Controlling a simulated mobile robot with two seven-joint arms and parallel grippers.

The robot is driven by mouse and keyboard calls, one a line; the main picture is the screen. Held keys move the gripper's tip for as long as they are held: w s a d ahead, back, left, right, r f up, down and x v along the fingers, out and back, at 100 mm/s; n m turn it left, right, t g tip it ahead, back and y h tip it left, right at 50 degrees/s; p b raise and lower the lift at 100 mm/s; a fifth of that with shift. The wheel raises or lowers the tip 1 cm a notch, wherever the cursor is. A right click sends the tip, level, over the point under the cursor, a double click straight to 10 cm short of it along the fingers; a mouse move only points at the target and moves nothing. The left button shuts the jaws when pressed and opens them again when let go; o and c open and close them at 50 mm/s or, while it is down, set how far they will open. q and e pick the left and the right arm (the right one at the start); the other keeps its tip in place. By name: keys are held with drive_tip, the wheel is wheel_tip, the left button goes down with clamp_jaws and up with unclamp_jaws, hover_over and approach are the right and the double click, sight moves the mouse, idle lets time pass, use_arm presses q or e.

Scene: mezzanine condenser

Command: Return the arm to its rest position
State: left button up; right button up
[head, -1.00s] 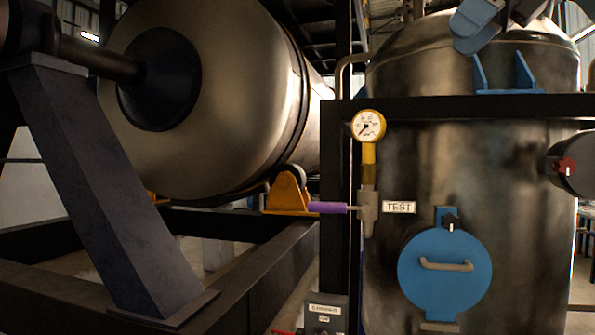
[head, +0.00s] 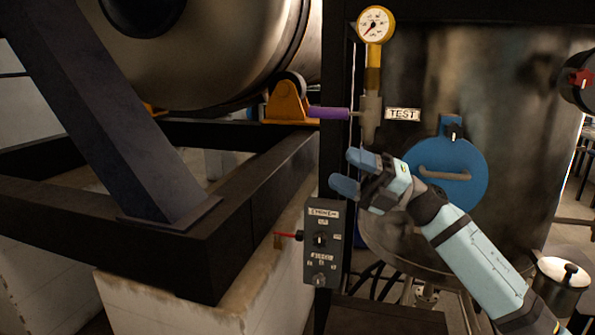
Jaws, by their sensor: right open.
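My right gripper (head: 354,173) shows in the middle of the head view, its arm reaching in from the lower right. Its two blue fingertips are apart and nothing shows between them. It is in front of the tank, left of the round blue hatch (head: 462,185) and overlapping part of the view toward it. The gripper is below the TEST label (head: 402,114) and the purple-handled valve (head: 328,112), and above the grey control box (head: 321,240). My left gripper is not in view.
A yellow pressure gauge (head: 375,24) stands above the valve. A red lever (head: 287,235) sticks out left of the control box. A dark steel frame (head: 215,255) fills the lower left. A lidded pot (head: 560,280) stands at the lower right.

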drive_tip(key=s+d+f+m+t+h, duration=0.2)
drive_tip(key=f+m+t+h, duration=0.3)
drive_tip(key=f+m, duration=0.45)
drive_tip(key=s+d+f+m+t+h, duration=0.2)
drive_tip(key=f+m+t+h, duration=0.1)
drive_tip(key=f+m+t, duration=0.7)
drive_tip(key=s+d+f+m+t+h, duration=0.2)
drive_tip(key=f+m+t+h, duration=0.2)
drive_tip(key=f+m, duration=0.55)
drive_tip(key=s+d+f+m+g+h, duration=0.2)
drive_tip(key=s+f+m+g+h, duration=0.1)
drive_tip(key=s+f, duration=0.9)
drive_tip(key=s+d+f+m+g+h+p, duration=0.1)
drive_tip(key=s+f+m+g+h, duration=0.3)
drive_tip(key=s+f, duration=0.8)
drive_tip(key=shift+s+d+f+m+g+h, duration=0.3)
drive_tip(key=shift+d+f+m, duration=0.3)
drive_tip(key=shift+d+f, duration=0.3)
